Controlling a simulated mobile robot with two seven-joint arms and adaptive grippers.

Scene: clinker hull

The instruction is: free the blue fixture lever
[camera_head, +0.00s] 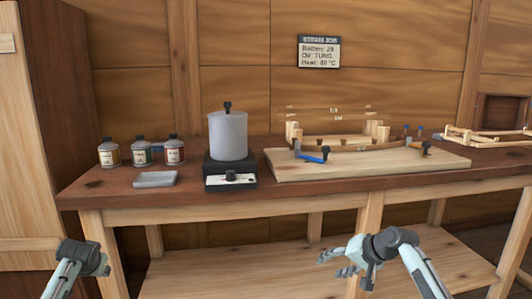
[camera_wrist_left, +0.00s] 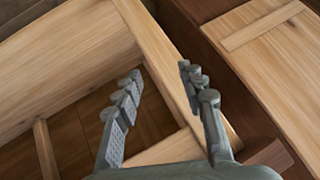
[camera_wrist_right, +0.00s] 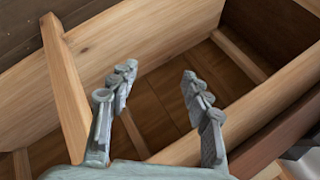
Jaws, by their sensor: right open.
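The blue fixture lever (camera_head: 312,155) lies at the front left of a pale wooden board (camera_head: 400,166) on the workbench, with a dark knob at its end. Behind it stands a wooden fixture (camera_head: 293,133) with upright posts and thin strips. My right gripper (camera_head: 333,263) is open and empty, low in front of the bench and well below the lever. Its spread fingers also show in the right wrist view (camera_wrist_right: 159,72). My left gripper (camera_head: 98,262) is low at the left, far from the lever. The left wrist view (camera_wrist_left: 160,72) shows its fingers apart and empty.
A grey pot (camera_head: 228,135) stands on a dark heater (camera_head: 231,177) left of the board. Several small bottles (camera_head: 142,152) and a grey tray (camera_head: 156,179) are farther left. A wooden frame (camera_head: 480,136) lies at the right. A sign (camera_head: 319,52) hangs on the wall.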

